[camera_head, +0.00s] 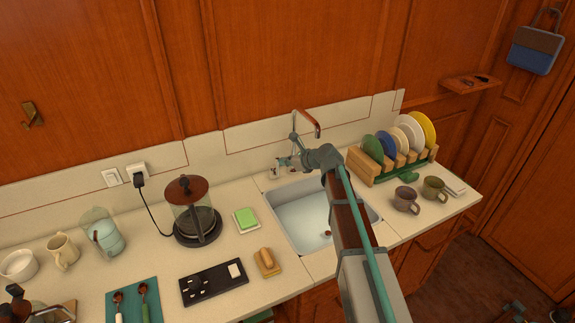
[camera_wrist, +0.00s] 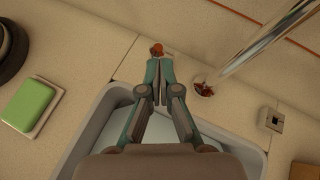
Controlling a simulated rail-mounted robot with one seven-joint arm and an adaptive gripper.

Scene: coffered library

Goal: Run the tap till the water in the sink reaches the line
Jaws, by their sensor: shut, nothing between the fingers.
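The tap (camera_head: 307,120) is a tall metal spout with a copper-coloured end, standing behind the sink. The sink (camera_head: 376,217) is a pale basin set in the counter; my arm covers part of it. Its inside looks smooth and pale blue. I cannot make out a water level or a line, and no stream shows from the spout. My gripper (camera_head: 282,163) is shut and empty at the sink's back edge, beside the tap. In the wrist view its closed fingers (camera_wrist: 158,65) point at a small orange-red knob (camera_wrist: 157,48), close to the tips; contact is unclear.
A plate rack (camera_head: 375,168) and two mugs (camera_head: 406,200) stand to the right. A socket panel (camera_head: 213,284) lies in front.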

